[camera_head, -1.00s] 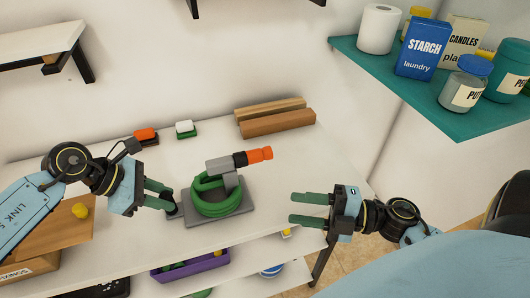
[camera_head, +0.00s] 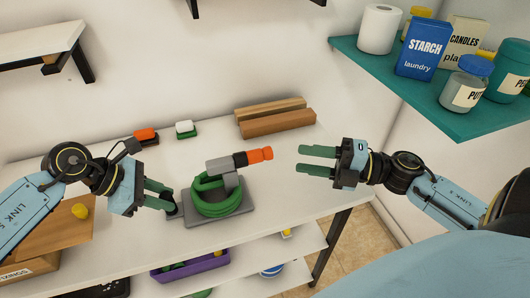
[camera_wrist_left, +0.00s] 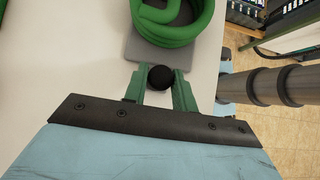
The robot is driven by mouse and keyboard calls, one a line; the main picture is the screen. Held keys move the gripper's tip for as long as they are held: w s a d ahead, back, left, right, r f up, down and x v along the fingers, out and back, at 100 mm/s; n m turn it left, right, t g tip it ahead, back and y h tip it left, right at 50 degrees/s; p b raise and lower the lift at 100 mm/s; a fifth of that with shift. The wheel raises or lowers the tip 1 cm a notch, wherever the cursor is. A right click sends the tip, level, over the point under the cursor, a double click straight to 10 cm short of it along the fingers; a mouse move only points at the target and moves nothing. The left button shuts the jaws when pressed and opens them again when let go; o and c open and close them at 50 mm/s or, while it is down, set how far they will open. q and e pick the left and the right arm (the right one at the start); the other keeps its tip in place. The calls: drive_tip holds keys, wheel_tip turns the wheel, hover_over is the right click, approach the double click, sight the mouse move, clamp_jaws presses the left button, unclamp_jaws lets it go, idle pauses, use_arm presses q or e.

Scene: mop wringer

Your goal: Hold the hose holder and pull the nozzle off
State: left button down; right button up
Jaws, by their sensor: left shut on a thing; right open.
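The hose holder has a grey base plate (camera_head: 240,203), a coiled green hose (camera_head: 212,203) and a grey upright block on top. The nozzle, with a black collar and an orange tip (camera_head: 260,154), points right from the block. My left gripper (camera_head: 172,200) is shut on the holder's black knob, at the left edge of the plate. The black knob (camera_wrist_left: 161,77) shows between its fingers in the left wrist view. My right gripper (camera_head: 318,160) is open and empty, right of the orange tip and apart from it, its fingers pointing left.
A teal shelf (camera_head: 440,95) with containers is at upper right. A purple bin (camera_head: 190,265) sits below.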

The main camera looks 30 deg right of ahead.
sight(272, 155)
drive_tip(key=shift+x, duration=4.45)
drive_tip(key=shift+f, duration=0.2)
drive_tip(key=c, duration=0.8)
drive_tip(key=shift+d, duration=0.1)
drive_tip(key=shift+c, duration=0.2)
drive_tip(key=shift+d, duration=0.15)
drive_tip(key=shift+s+d, duration=0.2)
drive_tip(key=shift+d, duration=0.65)
drive_tip(key=shift+s+d, duration=0.25)
drive_tip(key=shift+d, duration=0.65)
drive_tip(key=shift+s+d, duration=0.2)
drive_tip(key=shift+d, duration=0.65)
use_arm(q)
drive_tip(key=c, duration=1.1)
unclamp_jaws()
drive_tip(key=shift+o, duration=0.2)
